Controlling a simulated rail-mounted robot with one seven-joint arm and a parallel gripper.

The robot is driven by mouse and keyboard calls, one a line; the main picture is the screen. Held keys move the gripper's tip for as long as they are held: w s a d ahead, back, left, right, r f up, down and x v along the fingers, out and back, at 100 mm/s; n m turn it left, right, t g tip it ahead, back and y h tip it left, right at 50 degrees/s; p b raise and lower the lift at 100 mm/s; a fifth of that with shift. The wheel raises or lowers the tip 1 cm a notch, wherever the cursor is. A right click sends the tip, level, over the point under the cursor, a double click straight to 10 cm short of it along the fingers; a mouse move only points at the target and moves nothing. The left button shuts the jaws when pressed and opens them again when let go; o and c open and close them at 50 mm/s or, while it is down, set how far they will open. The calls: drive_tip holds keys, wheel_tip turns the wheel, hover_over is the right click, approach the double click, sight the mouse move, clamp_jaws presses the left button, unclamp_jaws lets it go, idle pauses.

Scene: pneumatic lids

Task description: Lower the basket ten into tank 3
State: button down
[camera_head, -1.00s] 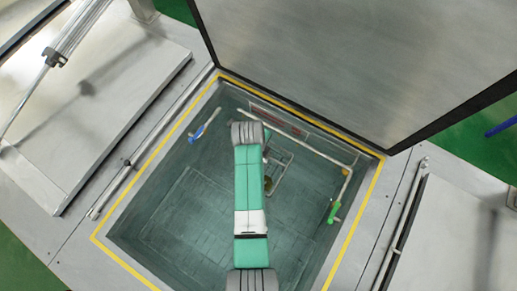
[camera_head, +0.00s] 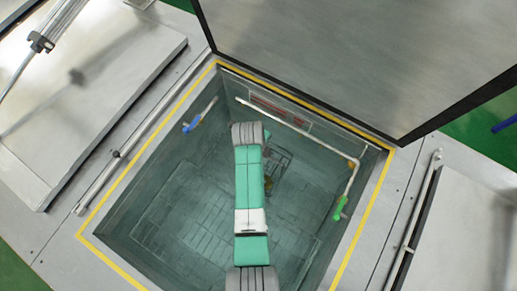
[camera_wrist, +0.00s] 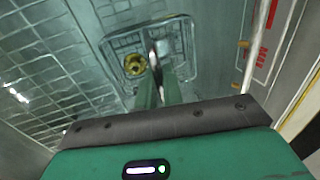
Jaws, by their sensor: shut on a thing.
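The wire basket (camera_wrist: 118,42) hangs below my gripper (camera_wrist: 157,72) in the wrist view, with a round yellow part (camera_wrist: 135,64) in it. The two green fingers are shut on it near its middle. In the head view the basket (camera_head: 281,160) shows just right of my green arm, which hides part of it and my gripper. The basket is inside the outline of the open tank (camera_head: 115,228), which has a yellow-edged rim. No number is readable on the tank or basket, and its exact height above the floor cannot be told.
A raised lid (camera_head: 345,50) stands behind the tank. A pipe with a green handle (camera_head: 340,208) runs along the right wall; a blue-handled valve (camera_head: 192,126) is on the left wall. Closed lids lie on both sides. A floor grid (camera_wrist: 40,75) lies left of the basket.

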drive_tip(key=shift+s+a+f+b+x, duration=0.1)
drive_tip(key=shift+s+a+b+x, duration=0.3)
drive_tip(key=shift+b+x, duration=2.05)
drive_tip(key=shift+s+a+f+b+x, duration=0.15)
drive_tip(key=shift+s+b+x, duration=0.4)
drive_tip(key=shift+b+x, duration=1.95)
drive_tip(key=shift+s+a+f+b+x, duration=0.1)
drive_tip(key=shift+s+a+b+x, duration=0.3)
drive_tip(key=shift+b+x, duration=2.05)
drive_tip(key=shift+p+x, duration=0.4)
drive_tip(key=shift+x, duration=0.75)
drive_tip(key=shift+s, duration=0.15)
drive_tip(key=c, duration=1.5)
unclamp_jaws()
drive_tip(key=shift+c, duration=0.2)
drive_tip(key=shift+o, duration=0.4)
drive_tip(key=shift+f, duration=0.1)
drive_tip(key=p+v, duration=0.3)
drive_tip(key=v, duration=0.5)
drive_tip(key=w+d+p+v, duration=0.1)
drive_tip(key=w+p+v, duration=0.1)
drive_tip(key=p+v, duration=0.9)
drive_tip(key=shift+r, duration=0.6)
